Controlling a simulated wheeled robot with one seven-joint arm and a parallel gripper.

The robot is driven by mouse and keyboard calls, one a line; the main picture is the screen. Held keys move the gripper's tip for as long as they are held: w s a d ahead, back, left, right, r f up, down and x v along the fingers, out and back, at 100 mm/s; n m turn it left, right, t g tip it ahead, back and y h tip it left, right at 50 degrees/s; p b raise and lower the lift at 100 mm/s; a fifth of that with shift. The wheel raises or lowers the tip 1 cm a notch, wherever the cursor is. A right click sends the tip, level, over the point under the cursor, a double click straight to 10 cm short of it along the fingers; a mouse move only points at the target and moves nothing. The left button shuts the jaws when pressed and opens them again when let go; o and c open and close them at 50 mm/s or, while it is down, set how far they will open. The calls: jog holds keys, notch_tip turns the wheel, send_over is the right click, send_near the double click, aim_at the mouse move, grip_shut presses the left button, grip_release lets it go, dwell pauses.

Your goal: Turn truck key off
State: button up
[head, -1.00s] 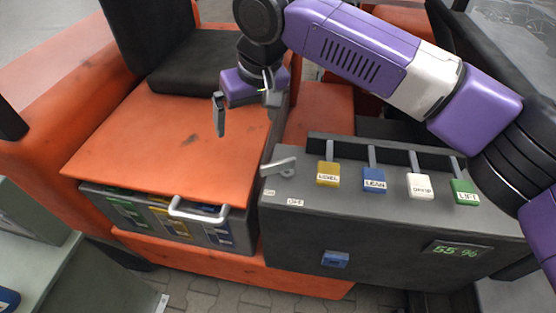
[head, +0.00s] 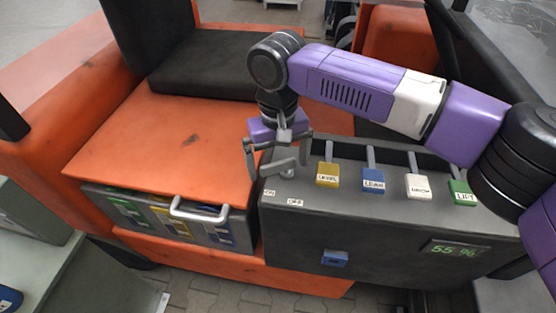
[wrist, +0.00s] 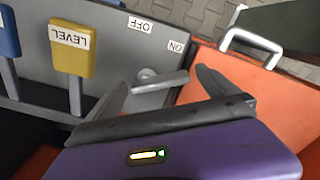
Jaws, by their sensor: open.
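The truck key (head: 288,173) is a small grey lever on a round pivot, on the left end of the dark control box's top. In the wrist view the key (wrist: 160,84) lies between my fingertips, its bar pointing towards the right finger. An OFF label (wrist: 139,24) and an ON label (wrist: 177,46) sit beyond it. My gripper (head: 278,168) is open, pointing down over the key, with a finger on either side. It partly hides the key in the head view. I cannot tell whether a finger touches it.
The dark control box (head: 300,240) carries yellow, blue, white and green levers; the yellow LEVEL lever (head: 327,174) is closest to my gripper. A green display (head: 456,250) reads 55 %.

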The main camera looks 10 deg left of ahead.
jog(key=shift+f, duration=0.1)
jog(key=shift+c, duration=0.2)
jog(key=c, duration=1.3)
